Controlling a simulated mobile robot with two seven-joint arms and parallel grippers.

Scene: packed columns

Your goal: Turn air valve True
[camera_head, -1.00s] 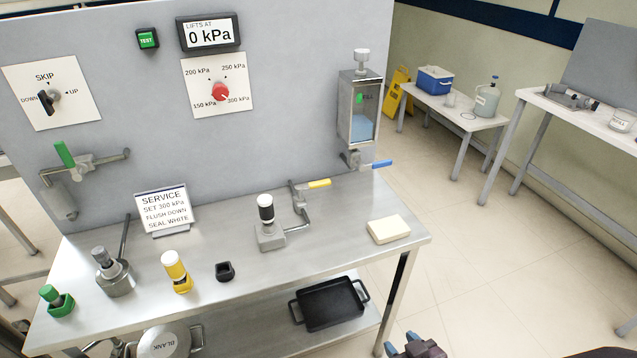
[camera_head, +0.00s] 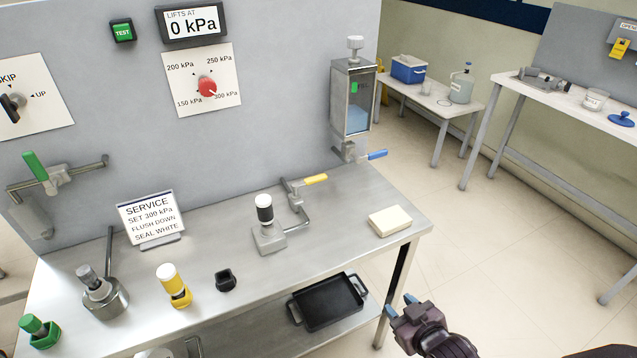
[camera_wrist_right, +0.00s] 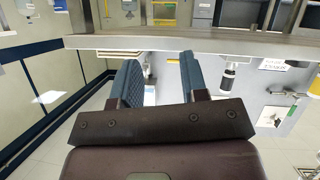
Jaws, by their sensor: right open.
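Three lever valves show, and I see no label telling which is the air valve. One has a green handle (camera_head: 35,166) on the wall panel at left, on a grey pipe. One has a yellow handle (camera_head: 315,180) on the bench pipe behind the black-and-white cylinder. One has a blue handle (camera_head: 376,154) under the clear tank. My right gripper (camera_head: 401,305) is open and empty, low in front of the bench's right end, apart from all valves. Its blue fingers show spread in the right wrist view (camera_wrist_right: 160,75). My left gripper is not in view.
On the bench (camera_head: 350,245) stand a service sign (camera_head: 151,218), a yellow cylinder (camera_head: 172,286), a black cup (camera_head: 225,279) and a pale block (camera_head: 389,220). A black tray (camera_head: 328,302) lies on the lower shelf. Floor right of the bench is clear.

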